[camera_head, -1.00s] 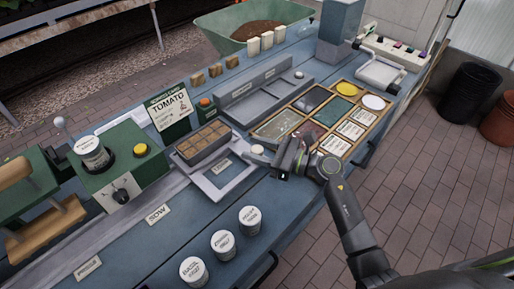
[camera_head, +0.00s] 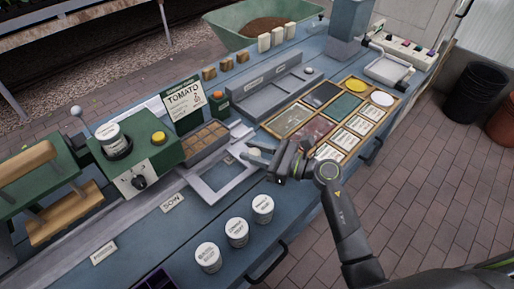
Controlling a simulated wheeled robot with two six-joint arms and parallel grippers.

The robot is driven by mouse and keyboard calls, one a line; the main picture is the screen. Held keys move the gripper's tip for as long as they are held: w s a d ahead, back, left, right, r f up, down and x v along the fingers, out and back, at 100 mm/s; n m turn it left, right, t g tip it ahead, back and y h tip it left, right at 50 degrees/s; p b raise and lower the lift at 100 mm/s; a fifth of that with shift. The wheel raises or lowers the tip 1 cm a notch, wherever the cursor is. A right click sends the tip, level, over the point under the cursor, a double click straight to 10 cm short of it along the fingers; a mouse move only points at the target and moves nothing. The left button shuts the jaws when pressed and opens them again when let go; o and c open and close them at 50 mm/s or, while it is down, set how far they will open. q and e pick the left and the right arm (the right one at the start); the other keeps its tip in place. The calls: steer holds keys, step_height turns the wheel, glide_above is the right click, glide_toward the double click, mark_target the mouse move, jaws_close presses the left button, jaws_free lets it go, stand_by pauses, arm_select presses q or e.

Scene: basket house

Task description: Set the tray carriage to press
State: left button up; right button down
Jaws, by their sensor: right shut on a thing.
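The tray carriage (camera_head: 238,185) is a pale grey open frame on the bench's rail. A tray with brown cells (camera_head: 207,144) sits at its back part. The carriage stands up-right of the SOW label (camera_head: 172,202). A further label (camera_head: 103,253), too small to read surely, lies farther down-left along the rail. My right gripper (camera_head: 268,160) is shut at the carriage's right end, apparently on its pale knob (camera_head: 255,153); the exact contact is partly hidden. My left gripper is out of view.
Three white labelled pots (camera_head: 236,232) stand in front of the rail. A wooden case of coloured plates (camera_head: 328,118) lies right of my gripper. The rail down-left is clear.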

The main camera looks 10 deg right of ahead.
steer(key=shift+w+d, duration=0.15)
steer(key=shift+d, duration=0.05)
steer(key=c, duration=1.4)
jaws_free()
steer(key=shift+d, duration=0.15)
steer(key=shift+o, duration=1.4)
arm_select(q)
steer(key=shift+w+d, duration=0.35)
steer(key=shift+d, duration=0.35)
